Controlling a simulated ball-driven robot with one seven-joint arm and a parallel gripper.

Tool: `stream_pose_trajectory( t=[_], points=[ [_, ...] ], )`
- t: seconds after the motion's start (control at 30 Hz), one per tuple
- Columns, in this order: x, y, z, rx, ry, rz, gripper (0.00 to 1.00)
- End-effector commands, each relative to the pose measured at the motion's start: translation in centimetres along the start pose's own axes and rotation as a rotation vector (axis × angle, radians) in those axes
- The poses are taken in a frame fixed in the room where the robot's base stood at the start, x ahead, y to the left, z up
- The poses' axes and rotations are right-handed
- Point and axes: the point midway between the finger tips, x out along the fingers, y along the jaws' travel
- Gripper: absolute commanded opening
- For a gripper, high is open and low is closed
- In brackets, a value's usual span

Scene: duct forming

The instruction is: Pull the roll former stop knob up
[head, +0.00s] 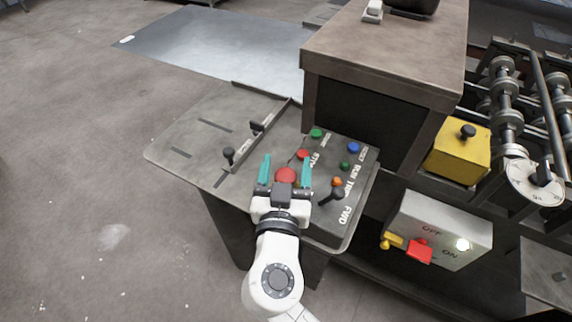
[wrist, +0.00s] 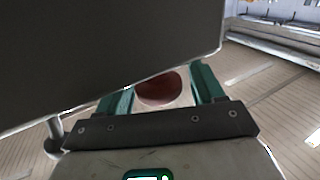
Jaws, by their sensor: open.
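The control box (head: 326,222) on the grey machine top carries a large round red knob (head: 286,175), which I take for the stop knob. A smaller red button (head: 302,154) sits just beyond it, by a partly hidden label. My gripper (head: 287,158) is open, with one teal finger to the left and one to the right of the large knob in the head view. In the wrist view the dark red knob (wrist: 158,90) shows between the open fingers (wrist: 162,88), its top edge partly cut off by a dark surface. Contact with it cannot be told.
Near the knob are green (head: 316,133), blue (head: 354,147) and orange (head: 337,182) buttons and a black lever (head: 338,193). A brown-topped cabinet (head: 385,45) rises behind the box. Two black-knobbed levers (head: 229,153) stand left. Rollers (head: 507,100) lie right.

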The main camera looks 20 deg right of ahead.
Motion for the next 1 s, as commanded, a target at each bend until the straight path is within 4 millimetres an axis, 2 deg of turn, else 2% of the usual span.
stream_pose_trajectory(
  t=[0.5, 0.7, 1.0],
  points=[
    [-8.8, -0.1, 0.2, 0.000, 0.000, -0.003, 0.67],
    [-10.2, 0.0, 0.0, 0.001, 0.000, -0.001, 0.67],
    [-10.3, 0.0, 0.0, 0.001, 0.001, -0.001, 0.67]
  ],
)
